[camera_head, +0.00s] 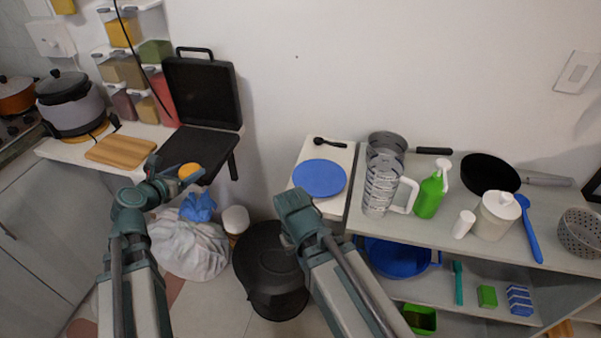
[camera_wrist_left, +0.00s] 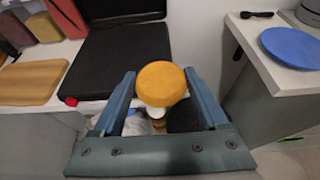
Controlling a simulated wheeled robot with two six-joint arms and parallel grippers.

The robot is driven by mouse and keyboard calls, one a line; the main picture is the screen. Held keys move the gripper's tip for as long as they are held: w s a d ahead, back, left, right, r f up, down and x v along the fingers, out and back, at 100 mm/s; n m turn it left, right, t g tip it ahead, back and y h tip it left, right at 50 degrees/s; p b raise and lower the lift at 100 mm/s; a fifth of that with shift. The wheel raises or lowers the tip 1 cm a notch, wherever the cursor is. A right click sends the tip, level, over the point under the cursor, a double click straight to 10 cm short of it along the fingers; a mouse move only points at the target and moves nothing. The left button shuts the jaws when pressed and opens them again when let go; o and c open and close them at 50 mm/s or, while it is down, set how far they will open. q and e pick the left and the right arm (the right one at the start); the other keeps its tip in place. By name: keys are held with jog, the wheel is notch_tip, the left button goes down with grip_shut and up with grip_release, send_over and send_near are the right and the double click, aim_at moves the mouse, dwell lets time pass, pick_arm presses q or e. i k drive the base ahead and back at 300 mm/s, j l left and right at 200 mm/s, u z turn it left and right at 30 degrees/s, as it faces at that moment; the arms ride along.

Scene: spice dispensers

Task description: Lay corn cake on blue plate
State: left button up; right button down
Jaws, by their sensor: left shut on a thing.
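The corn cake (camera_head: 188,170) is a small round orange-yellow disc held at the tips of my left gripper (camera_head: 166,176). In the left wrist view the corn cake (camera_wrist_left: 161,84) sits between the two blue-grey fingers of my left gripper (camera_wrist_left: 160,100), which is shut on it. It is in the air just in front of the open black grill. The blue plate (camera_head: 319,178) lies flat and empty on the white counter to the right; it also shows at the upper right of the left wrist view (camera_wrist_left: 293,48). My right gripper (camera_head: 294,204) is just below the plate; its fingers are not clear.
The open black grill (camera_head: 205,140) stands on the left counter beside a wooden board (camera_head: 121,150). A gap with a black bin (camera_head: 268,265) separates the counters. A black spoon (camera_head: 329,142) lies behind the plate. Clear cups (camera_head: 381,185) and a green spray bottle (camera_head: 429,192) stand right of it.

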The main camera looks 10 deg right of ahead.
aim_at(319, 177)
jog(key=k+l, duration=0.1)
jog(key=l, duration=0.35)
jog(key=k+l, duration=0.1)
jog(key=l, duration=0.3)
jog(key=k+l, duration=0.1)
jog(key=l, duration=0.35)
jog(key=k+l, duration=0.1)
jog(key=l, duration=0.35)
